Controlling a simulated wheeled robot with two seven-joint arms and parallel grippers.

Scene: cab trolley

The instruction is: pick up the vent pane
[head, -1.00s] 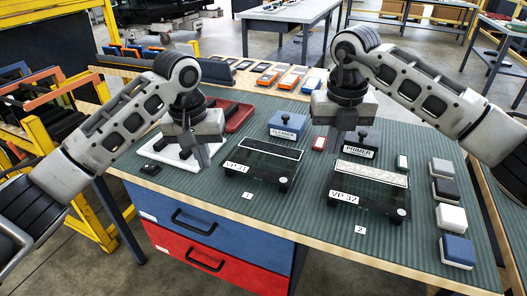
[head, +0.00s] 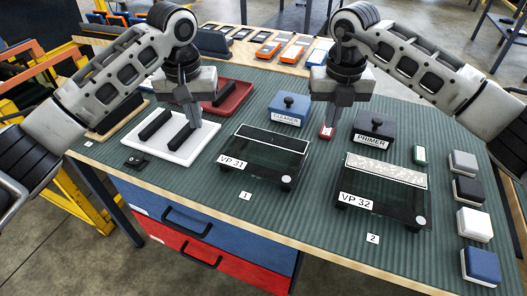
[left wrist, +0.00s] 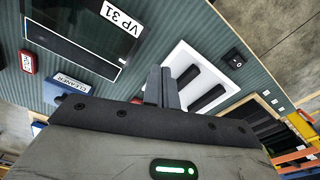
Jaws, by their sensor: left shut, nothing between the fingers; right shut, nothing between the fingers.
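Two dark glass panes rest on black feet on the green ribbed mat. The pane labelled VP 31 (head: 262,160) has a black strip along its far edge; it also shows in the left wrist view (left wrist: 75,40). The pane labelled VP 32 (head: 383,195) has a speckled pale strip and stands to its right. My left gripper (head: 194,124) is shut and empty above the white tray, left of VP 31; its fingers show in the left wrist view (left wrist: 162,86). My right gripper (head: 328,124) is shut and empty near a small red box, behind the panes.
The white tray (head: 205,136) holds two black bars. The blue CLEANER block (head: 289,108) and dark PRIMER block (head: 375,128) stand behind the panes. A red tray (head: 234,97) lies farther back. Several two-tone blocks (head: 474,224) line the right edge. The mat's front strip is mostly clear.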

